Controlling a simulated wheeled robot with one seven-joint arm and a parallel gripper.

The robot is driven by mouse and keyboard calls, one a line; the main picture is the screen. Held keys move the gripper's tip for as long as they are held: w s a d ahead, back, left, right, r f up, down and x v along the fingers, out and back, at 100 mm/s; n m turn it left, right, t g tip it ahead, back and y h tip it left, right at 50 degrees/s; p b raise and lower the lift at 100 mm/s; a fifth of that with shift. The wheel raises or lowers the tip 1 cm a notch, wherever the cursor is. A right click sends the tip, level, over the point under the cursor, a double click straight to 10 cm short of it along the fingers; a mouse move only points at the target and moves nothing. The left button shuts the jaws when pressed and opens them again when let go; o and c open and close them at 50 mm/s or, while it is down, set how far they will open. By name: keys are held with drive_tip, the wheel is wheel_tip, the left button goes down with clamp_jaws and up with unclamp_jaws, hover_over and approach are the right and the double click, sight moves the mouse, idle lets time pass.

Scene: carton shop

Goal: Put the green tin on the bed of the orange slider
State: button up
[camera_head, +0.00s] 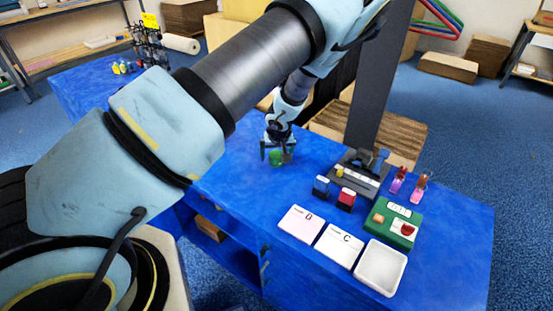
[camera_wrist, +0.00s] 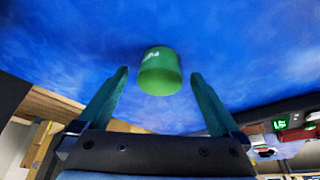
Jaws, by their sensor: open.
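In the wrist view the green tin (camera_wrist: 160,75) lies ahead of and between the two fingertips of my gripper (camera_wrist: 160,73). The fingers are spread wide, with a gap on each side of the tin, and hold nothing. No orange slider can be made out for certain. A dark grey device (camera_head: 345,182) with a pale strip and a small yellow part stands right of the tin.
A blue block (camera_head: 321,186) and a red block (camera_head: 346,198) stand before the dark device. White cards (camera_head: 302,226), a white tray (camera_head: 381,267) and a green box (camera_head: 396,232) lie nearer the right front. Two pink-based items (camera_head: 397,181) stand behind. Bare table surrounds the tin.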

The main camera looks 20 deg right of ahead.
drive_tip(key=shift+w+f, duration=0.1)
drive_tip(key=shift+f, duration=0.2)
clamp_jaws()
idle(0.7)
